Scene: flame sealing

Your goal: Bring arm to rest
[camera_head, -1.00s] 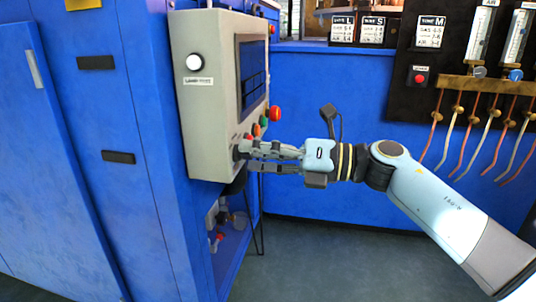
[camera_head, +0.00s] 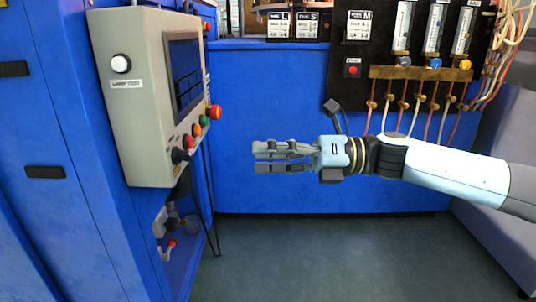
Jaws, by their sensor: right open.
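My right arm (camera_head: 440,170) comes in from the right edge and lies nearly level across the picture. Its gripper (camera_head: 258,157) points left, with its fingers apart and nothing between them. The gripper hangs in free air, a clear gap to the right of the grey control box (camera_head: 138,100). The box carries a black knob (camera_head: 179,156), several coloured buttons, a dark screen (camera_head: 186,78) and a white round button (camera_head: 120,64). My left gripper does not show.
A black panel (camera_head: 341,72) with flow meters (camera_head: 434,30), a red button (camera_head: 352,70) and hanging hoses stands behind my arm. The blue machine (camera_head: 50,120) fills the left. A grey-blue surface (camera_head: 510,170) is at the far right. The floor (camera_head: 330,255) below is clear.

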